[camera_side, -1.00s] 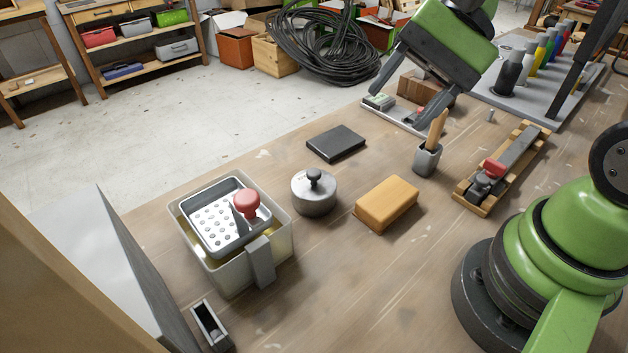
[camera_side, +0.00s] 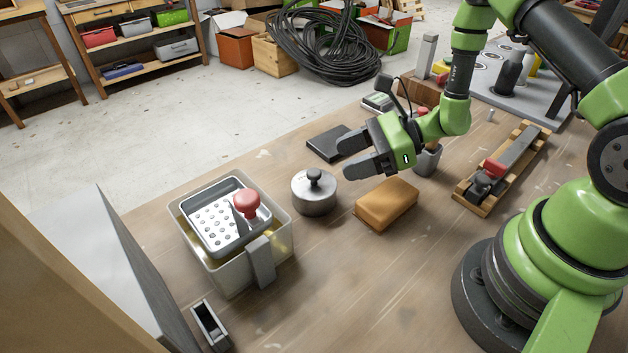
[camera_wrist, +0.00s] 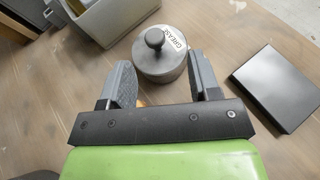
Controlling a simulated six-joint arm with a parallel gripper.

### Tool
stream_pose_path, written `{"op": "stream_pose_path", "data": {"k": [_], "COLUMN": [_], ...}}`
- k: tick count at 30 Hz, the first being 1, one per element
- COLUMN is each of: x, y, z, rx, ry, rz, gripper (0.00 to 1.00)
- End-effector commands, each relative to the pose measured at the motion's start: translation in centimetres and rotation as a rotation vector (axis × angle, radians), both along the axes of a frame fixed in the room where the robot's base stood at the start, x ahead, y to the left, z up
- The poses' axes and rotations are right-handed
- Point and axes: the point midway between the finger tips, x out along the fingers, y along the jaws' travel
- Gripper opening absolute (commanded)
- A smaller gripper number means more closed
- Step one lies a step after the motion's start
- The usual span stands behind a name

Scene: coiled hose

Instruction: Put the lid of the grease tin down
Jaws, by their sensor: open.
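The grease tin (camera_side: 314,200) is a round grey metal tin standing upright on the bench. Its lid (camera_side: 314,181), with a dark round knob, sits on top of it. In the wrist view the tin (camera_wrist: 163,68) shows the word GREASE on the lid (camera_wrist: 172,45). My gripper (camera_side: 352,157) is open and empty, to the right of the tin and a little above it in the side view. In the wrist view my gripper's fingers (camera_wrist: 160,82) point toward the tin, which lies just ahead between them. I cannot tell whether they touch it.
A yellow-brown block (camera_side: 386,205) lies right of the tin. A flat black plate (camera_side: 328,143) lies behind it. A container with a perforated tray (camera_side: 205,228) and red knob stands to the left. A wooden-framed tool (camera_side: 505,165) lies at right.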

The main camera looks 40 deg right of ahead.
Motion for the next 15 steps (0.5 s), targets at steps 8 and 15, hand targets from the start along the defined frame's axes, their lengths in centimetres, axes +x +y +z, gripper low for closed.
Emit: {"op": "stream_pose_path", "data": {"k": [8,15], "x": [1.2,2.5], "y": [2.9,4.6], "z": [-1.1,-1.9], "rx": [0.0,0.0], "ry": [0.001,0.0], "rz": [0.007,0.001], "gripper": [0.57,0.57]}}
